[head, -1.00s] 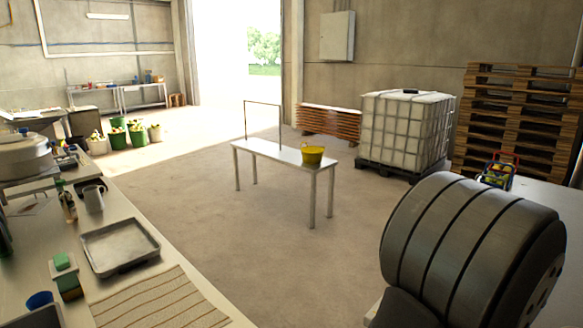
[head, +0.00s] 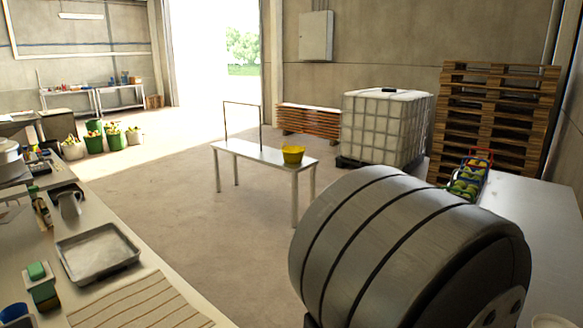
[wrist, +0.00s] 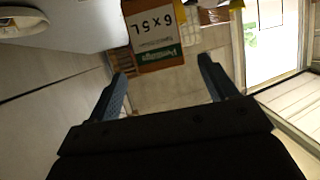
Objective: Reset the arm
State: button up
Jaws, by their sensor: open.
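My gripper (wrist: 165,82) shows in the wrist view with its two blue-grey fingers spread apart. It is open, and nothing sits between the fingertips. The wrist view is turned over, so the room appears upside down. Beyond the fingertips is a box (wrist: 155,35) with a white and green label reading 6 x 5 L. I cannot tell how far it is from the fingers. In the head view a large grey banded part of my own arm fills the lower right, and the gripper itself is out of that view.
A worktop (head: 100,215) at left carries a metal tray (head: 97,252), a striped cloth (head: 140,300), a jug (head: 68,203) and a green-topped block (head: 38,280). A caged white tank (head: 387,125) and stacked pallets (head: 495,120) stand behind.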

jog(key=x, duration=0.9)
jog(key=r, duration=0.4)
jog(key=shift+s+r, duration=0.25)
jog(key=shift+r, duration=0.1)
jog(key=s+d+r, duration=0.2)
jog(key=s+r, duration=0.5)
jog(key=s, duration=0.4)
jog(key=s+d+f+m+g+h, duration=0.4)
jog(key=s+d+f+m+h, duration=0.2)
jog(key=s+d+f, duration=0.5)
jog(key=shift+w+d+f, duration=0.3)
jog(key=shift+w+f, duration=0.8)
jog(key=shift+w, duration=0.65)
jog(key=shift+w+d+f, duration=0.25)
jog(key=shift+w+f, duration=0.85)
jog(key=shift+w, duration=0.65)
jog(key=shift+w+d+f, duration=0.3)
jog(key=shift+w+f, duration=0.8)
jog(key=shift+w, duration=0.65)
jog(key=shift+s+r, duration=0.1)
